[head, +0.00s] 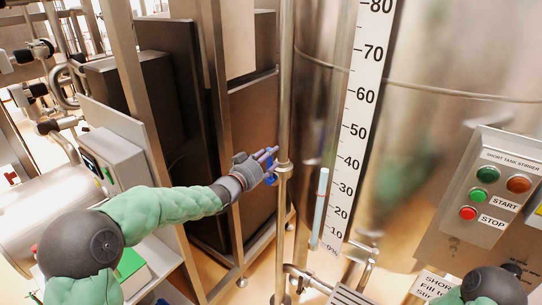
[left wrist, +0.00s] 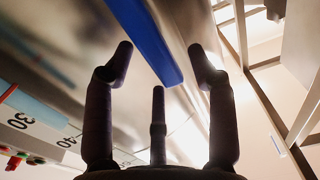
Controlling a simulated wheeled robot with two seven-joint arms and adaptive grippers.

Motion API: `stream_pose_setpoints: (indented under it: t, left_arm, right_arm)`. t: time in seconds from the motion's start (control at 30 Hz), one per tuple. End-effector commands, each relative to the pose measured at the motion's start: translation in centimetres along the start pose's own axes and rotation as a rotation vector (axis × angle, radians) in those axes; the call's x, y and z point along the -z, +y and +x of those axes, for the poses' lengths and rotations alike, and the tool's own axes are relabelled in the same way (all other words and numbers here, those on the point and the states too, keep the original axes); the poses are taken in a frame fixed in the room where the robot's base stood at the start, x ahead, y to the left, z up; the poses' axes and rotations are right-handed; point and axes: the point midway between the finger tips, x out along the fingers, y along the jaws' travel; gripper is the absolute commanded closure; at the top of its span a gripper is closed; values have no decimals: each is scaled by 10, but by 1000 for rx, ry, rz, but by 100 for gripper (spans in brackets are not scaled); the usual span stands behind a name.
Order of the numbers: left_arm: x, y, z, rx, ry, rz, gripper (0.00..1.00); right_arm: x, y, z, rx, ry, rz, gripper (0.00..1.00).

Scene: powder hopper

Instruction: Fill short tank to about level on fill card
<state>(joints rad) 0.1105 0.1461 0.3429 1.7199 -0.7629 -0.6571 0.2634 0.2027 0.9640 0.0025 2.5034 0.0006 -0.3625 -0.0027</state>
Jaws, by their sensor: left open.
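The short tank (head: 435,110) is a shiny steel cylinder with a white percent scale (head: 361,110). A pale blue level bar (head: 320,210) runs beside the scale from near 0 to a little under 40. The fill card (head: 430,284) is at the bottom right, partly hidden by my right arm; its level cannot be read. My left gripper (head: 262,165) is open at a blue handle (head: 271,173) by the vertical pipe. In the left wrist view, the blue handle (left wrist: 145,40) passes between the spread fingers, and contact is not clear. My right gripper is out of frame.
The stirrer panel (head: 490,195) with START and STOP buttons is at the right. A vertical pipe (head: 285,85) stands between my left gripper and the tank. Metal frame posts (head: 215,80) and dark cabinets are behind my left arm. Pipes (head: 300,275) run below the tank.

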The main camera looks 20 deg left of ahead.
Motion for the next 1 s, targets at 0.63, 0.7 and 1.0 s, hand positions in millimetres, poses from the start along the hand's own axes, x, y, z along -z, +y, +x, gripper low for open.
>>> stream_pose_setpoints:
  t: [0.63,0.7,1.0]
  left_arm:
    - [0,0,17,0,0,1,77]
    - [0,0,17,0,0,1,97]
    - [1,-2,17,1,-1,-10,100]
  right_arm:
    - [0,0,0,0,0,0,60]
    - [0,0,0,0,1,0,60]
    - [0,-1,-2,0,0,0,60]
